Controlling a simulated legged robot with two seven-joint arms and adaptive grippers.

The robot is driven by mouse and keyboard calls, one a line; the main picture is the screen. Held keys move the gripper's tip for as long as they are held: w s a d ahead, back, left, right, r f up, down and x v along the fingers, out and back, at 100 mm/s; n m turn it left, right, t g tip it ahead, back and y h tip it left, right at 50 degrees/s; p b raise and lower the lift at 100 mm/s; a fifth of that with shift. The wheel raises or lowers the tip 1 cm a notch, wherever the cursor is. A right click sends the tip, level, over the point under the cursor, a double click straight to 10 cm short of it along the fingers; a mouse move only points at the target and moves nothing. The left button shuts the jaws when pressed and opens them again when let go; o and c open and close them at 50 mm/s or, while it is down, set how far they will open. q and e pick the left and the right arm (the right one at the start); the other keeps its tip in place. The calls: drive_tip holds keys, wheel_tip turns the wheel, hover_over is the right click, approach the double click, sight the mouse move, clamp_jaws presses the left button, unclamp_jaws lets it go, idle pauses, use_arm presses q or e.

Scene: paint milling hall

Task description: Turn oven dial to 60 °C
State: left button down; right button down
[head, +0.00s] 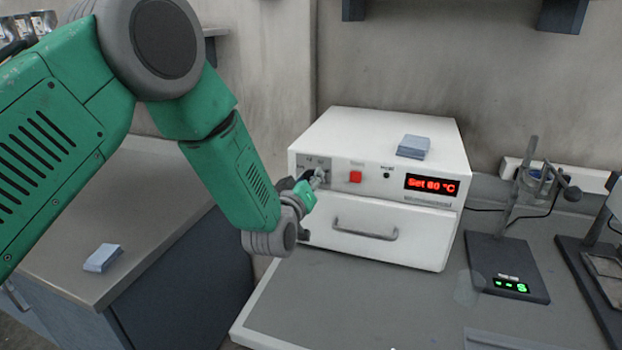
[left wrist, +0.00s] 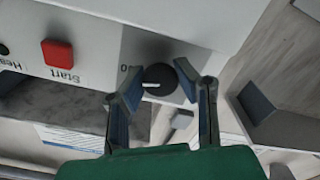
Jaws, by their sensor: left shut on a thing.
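The white oven (head: 380,140) stands on the grey bench, with a dial panel at its front left. Its red display (head: 432,185) reads "Set" and a two-digit °C value that looks like 60, though the first digit is blurred and could be an 8. My left gripper (head: 316,181) is at the dial panel and mostly covers the dial in the head view. In the left wrist view the dark round dial (left wrist: 160,78) with a pale pointer line sits between the fingers of my left gripper (left wrist: 160,70), which is shut on it. My right gripper is not in view.
A red Start button (head: 355,177) is right of the dial. The oven's door handle (head: 365,230) is below. Blue-grey pads lie on the oven top (head: 413,147) and left counter (head: 102,258). A device with a green display (head: 508,270) stands at right.

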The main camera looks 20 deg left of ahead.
use_arm(q)
drive_tip(key=c, duration=1.5)
unclamp_jaws()
drive_tip(key=shift+f, duration=0.15)
drive_tip(key=shift+o, duration=0.2)
drive_tip(key=s, duration=1.2)
drive_tip(key=shift+a, duration=0.2)
drive_tip(key=shift+f, duration=0.1)
